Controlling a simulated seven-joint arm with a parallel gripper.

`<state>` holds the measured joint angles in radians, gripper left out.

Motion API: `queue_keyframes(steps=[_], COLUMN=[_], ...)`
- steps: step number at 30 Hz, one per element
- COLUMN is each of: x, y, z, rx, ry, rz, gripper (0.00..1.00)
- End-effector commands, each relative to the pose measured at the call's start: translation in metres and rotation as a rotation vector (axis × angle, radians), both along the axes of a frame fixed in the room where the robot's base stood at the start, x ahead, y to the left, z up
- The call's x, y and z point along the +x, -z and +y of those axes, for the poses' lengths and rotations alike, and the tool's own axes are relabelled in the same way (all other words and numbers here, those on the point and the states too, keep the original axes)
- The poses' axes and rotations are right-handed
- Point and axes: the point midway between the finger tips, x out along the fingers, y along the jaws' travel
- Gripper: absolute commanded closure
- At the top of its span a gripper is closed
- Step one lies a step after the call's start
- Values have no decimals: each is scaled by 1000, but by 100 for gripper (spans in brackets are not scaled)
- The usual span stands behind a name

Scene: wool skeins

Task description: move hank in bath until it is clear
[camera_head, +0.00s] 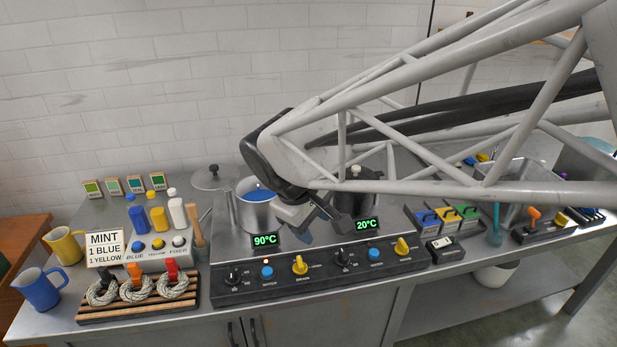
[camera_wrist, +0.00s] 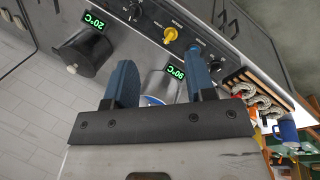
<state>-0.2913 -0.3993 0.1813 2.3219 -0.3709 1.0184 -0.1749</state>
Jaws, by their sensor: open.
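The left pot (camera_head: 258,212) stands behind a 90°C display and holds blue liquid (camera_head: 258,193). It also shows between the fingers in the wrist view (camera_wrist: 158,84), partly covered by my gripper. I cannot make out a hank in its liquid. Three pale wool hanks (camera_head: 150,289) lie on a slatted wooden rack at the front left, with orange and red tags. My gripper (camera_head: 318,222) is open and empty, beside and above the left pot's right side, its blue fingers (camera_wrist: 160,72) apart.
A dark pot (camera_head: 352,203) stands behind the 20°C display, its lid on. A control panel (camera_head: 330,268) with knobs runs along the front. A stirring stick (camera_head: 197,228), bottles and blue and yellow jugs (camera_head: 40,290) stand left. A metal basin (camera_head: 520,185) is at right.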

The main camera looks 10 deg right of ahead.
Motion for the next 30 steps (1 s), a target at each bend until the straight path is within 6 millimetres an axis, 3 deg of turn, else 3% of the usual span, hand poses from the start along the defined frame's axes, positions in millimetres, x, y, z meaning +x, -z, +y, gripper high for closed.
queue_keyframes(steps=[6,15,21,30], x=[-44,-96,-114,-117], y=[-7,-8,-8,-7], z=[-36,-64,-70,-71], rx=[139,313,376,389], ry=[231,515,614,635], rz=[-64,-152,-184,-190], gripper=[50,50,50,50])
